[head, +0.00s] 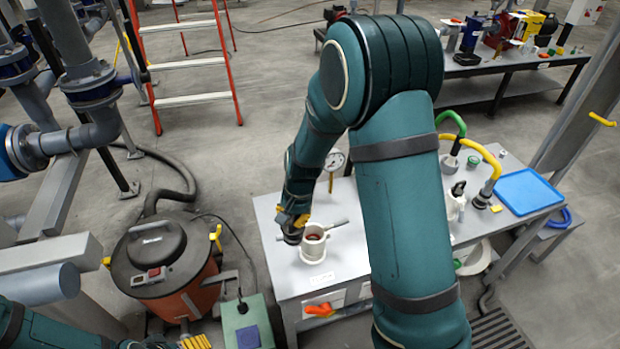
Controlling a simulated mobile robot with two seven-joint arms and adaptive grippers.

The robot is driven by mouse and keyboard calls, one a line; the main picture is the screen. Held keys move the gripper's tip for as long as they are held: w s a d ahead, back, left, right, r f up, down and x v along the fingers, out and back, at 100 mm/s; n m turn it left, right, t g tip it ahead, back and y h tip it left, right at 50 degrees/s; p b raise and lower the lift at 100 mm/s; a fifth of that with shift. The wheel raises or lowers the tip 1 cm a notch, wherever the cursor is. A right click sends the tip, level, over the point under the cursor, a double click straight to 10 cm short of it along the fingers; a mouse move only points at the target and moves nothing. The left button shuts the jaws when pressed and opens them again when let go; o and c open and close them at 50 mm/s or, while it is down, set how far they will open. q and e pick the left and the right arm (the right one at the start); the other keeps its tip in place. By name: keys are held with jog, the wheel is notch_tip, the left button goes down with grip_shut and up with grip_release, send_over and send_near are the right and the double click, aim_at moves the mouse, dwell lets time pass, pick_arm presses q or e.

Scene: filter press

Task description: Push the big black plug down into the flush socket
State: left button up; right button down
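A black plug (242,307) with a dark cable stands upright on top of the green box (268,312) at the bottom of the head view. It is too small to tell how deep it sits, and I cannot make out a flush socket. My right gripper (293,230) is over the left part of the grey bench, beside a pale round cup-like fitting (314,243). A dark round shape shows at its tip; I cannot tell whether it is held. My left arm comes in at the lower left; its gripper, near yellow ribbed parts (196,342), is mostly cut off by the frame.
An orange and black vacuum drum (165,265) with a hose stands left of the green box. The grey bench (268,214) carries a gauge (334,160), curved hoses and a blue tray (527,191). An orange ladder (190,99) stands behind.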

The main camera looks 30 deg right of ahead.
jog(key=w+d+r+m+t+h+p, duration=0.1)
jog(key=w+d+r+m+p, duration=0.15)
jog(key=d+m+p, duration=0.4)
pick_arm(q)
jog(key=r+b, duration=0.2)
jog(key=b, duration=0.1)
jog(key=r+b, duration=0.1)
jog(key=shift+w+a+r+b, duration=0.2)
jog(key=shift+w+r+b, duration=0.1)
jog(key=shift+r+b, duration=0.1)
pick_arm(e)
notch_tip(320, 180, down, 7)
jog(key=d+m, duration=0.1)
jog(key=m, duration=0.1)
jog(key=shift+w+d+m, duration=0.25)
jog(key=shift+m, duration=0.1)
pick_arm(q)
jog(key=shift+r+p, duration=0.35)
jog(key=shift+p, duration=0.05)
pick_arm(e)
jog(key=shift+s, duration=0.1)
pick_arm(q)
jog(key=shift+r+p, duration=0.3)
jog(key=shift+r, duration=0.05)
pick_arm(e)
jog(key=shift+s, duration=0.1)
jog(key=shift+g, duration=0.3)
jog(key=shift+w, duration=0.2)
